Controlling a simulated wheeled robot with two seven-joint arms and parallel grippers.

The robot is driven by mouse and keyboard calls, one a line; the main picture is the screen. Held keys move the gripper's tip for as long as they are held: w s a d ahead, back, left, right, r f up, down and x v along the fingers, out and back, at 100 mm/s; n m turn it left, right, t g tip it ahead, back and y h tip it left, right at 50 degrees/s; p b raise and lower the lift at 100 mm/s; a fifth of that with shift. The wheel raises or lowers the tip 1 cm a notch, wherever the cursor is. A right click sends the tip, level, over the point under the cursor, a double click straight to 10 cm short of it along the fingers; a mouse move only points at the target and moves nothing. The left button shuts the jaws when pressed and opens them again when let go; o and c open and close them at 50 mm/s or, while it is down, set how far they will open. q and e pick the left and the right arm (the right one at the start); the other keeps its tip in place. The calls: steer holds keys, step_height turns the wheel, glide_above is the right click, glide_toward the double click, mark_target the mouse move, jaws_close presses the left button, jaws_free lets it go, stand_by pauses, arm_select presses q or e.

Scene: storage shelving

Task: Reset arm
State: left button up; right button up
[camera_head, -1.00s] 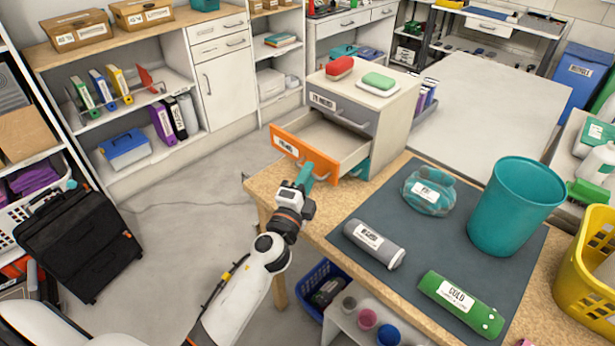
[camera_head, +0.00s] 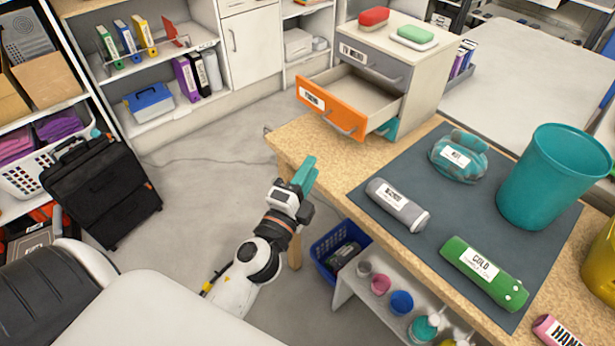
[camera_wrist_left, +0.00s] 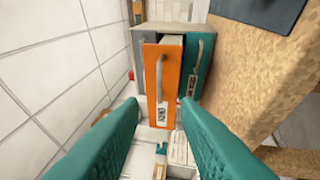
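My left gripper (camera_head: 306,170) has teal fingers and hangs off the near-left edge of the wooden table (camera_head: 300,143), in front of and below the open orange drawer (camera_head: 330,112). In the left wrist view its two fingers (camera_wrist_left: 158,104) are spread apart with nothing between them. The orange drawer front with its grey handle (camera_wrist_left: 160,80) shows beyond the fingertips, apart from them. The drawer sits pulled out of a small cabinet (camera_head: 428,75) and looks empty. My right gripper is not in view.
A dark mat (camera_head: 400,240) carries a grey bottle (camera_head: 397,205), a green cylinder (camera_head: 484,272), a teal bundle (camera_head: 458,156) and a teal bin (camera_head: 553,178). A blue basket (camera_head: 338,250) and a low shelf stand below the table.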

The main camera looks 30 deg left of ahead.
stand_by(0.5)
arm_select(q)
steer(key=s+f+n+g+p, duration=0.1)
steer(key=s+f+n+g, duration=0.15)
steer(key=f, duration=0.95)
steer(key=s+d+f+n+g+h+p, duration=0.1)
steer(key=s+f+n+g, duration=0.2)
steer(key=f, duration=0.9)
steer(key=s+f+n+g+p, duration=0.1)
steer(key=s+f+n+g, duration=0.2)
steer(key=f, duration=0.9)
steer(key=s+f+n+g, duration=0.2)
steer(key=s+f, duration=0.3)
steer(key=s, duration=0.4)
steer(key=s+a+f+n+g+p, duration=0.1)
steer(key=s+f+g, duration=0.4)
steer(key=s, duration=0.5)
steer(key=s+f+n+g+p, duration=0.1)
steer(key=s+f+n+g, duration=0.1)
steer(key=s+f, duration=0.4)
steer(key=s+g, duration=0.1)
steer(key=s, duration=0.3)
steer(key=shift+a+f+n, duration=0.25)
steer(key=shift+f+n, duration=0.05)
steer(key=shift+n, duration=0.05)
